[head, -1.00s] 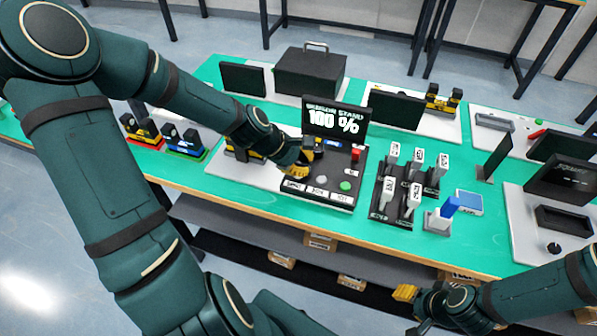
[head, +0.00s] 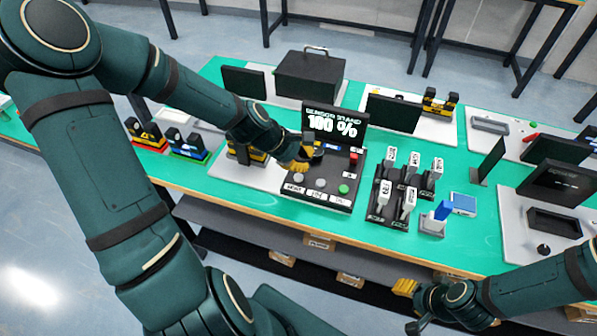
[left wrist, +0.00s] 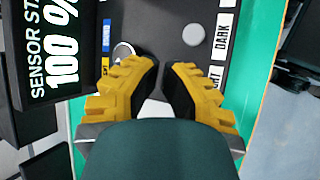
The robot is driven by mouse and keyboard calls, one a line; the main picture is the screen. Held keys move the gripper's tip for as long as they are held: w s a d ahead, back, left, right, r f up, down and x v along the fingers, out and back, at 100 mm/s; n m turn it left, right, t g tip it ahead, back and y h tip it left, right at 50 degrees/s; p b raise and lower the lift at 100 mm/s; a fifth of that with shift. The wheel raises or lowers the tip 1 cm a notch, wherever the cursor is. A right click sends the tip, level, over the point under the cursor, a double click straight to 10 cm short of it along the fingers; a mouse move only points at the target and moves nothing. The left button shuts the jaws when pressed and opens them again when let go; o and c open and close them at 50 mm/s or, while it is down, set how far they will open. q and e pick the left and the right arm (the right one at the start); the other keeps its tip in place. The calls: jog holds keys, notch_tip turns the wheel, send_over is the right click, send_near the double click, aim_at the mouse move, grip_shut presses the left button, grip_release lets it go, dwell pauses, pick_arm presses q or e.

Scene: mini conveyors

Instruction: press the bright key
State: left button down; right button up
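The black sensor stand (head: 333,200) has a screen (head: 334,126) reading 100 %. Along its front edge are a pale key (head: 298,178) at the left, a grey key (head: 320,183) and a green key (head: 343,189). The left wrist view shows the label DARK (left wrist: 224,35) beside the grey key (left wrist: 193,35), and a label ending in HT (left wrist: 216,76), partly covered. The key by that label is hidden behind my finger there. My left gripper (head: 300,164) is just behind and above the pale key, its fingertips (left wrist: 162,68) nearly together, holding nothing. My right gripper (head: 408,306) is open, empty, off the table's front edge.
A rack of several upright grey-white tools (head: 384,215) stands right of the stand. Dark screens and a black box (head: 310,75) are behind. A silver round part (left wrist: 123,50) lies close to my left finger. Green tabletop is free in front.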

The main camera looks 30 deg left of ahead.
aim_at(303, 175)
pick_arm(q)
notch_tip(303, 175, up, 3)
jog(key=p, duration=0.2)
jog(key=shift+r+p, duration=0.2)
jog(key=shift+p, duration=0.1)
dwell(0.5)
